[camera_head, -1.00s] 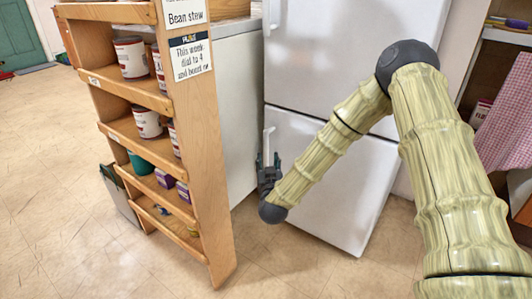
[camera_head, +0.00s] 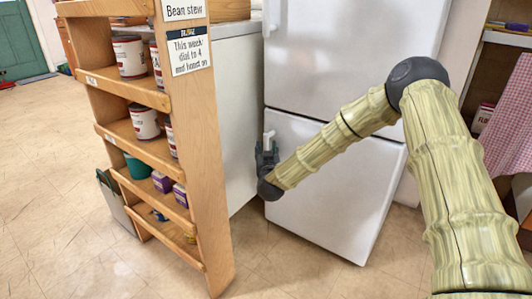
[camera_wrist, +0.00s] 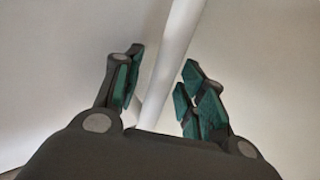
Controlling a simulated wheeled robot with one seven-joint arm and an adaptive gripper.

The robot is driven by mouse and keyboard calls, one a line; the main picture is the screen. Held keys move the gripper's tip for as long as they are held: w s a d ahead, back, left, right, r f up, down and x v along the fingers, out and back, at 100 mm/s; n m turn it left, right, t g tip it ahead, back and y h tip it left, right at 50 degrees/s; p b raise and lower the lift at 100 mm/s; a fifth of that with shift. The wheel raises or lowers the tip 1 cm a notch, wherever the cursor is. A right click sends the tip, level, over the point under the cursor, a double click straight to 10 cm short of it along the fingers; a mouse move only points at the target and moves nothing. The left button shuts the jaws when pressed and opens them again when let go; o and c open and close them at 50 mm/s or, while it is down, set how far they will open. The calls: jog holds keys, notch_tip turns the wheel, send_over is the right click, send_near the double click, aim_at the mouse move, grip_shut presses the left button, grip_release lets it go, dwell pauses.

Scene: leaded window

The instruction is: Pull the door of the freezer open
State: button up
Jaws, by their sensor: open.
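The white fridge-freezer has an upper door (camera_head: 350,60) and a lower door (camera_head: 320,185). Both look shut. The lower door's white handle (camera_head: 269,137) is upright at its left edge, and its lower part is hidden behind my gripper. My gripper (camera_head: 266,150) is at this handle. In the wrist view the white handle (camera_wrist: 172,65) runs between the two green-padded fingers of my gripper (camera_wrist: 162,64). The fingers are open, with a gap visible on either side of the handle, so it is not clasped.
A wooden shelf rack (camera_head: 215,180) with cans and boxes stands close on the left, in front of a white cabinet (camera_head: 238,120). A table with a checkered cloth (camera_head: 508,130) is at the right. The floor (camera_head: 300,270) in front of the fridge-freezer is clear.

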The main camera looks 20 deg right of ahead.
grip_shut()
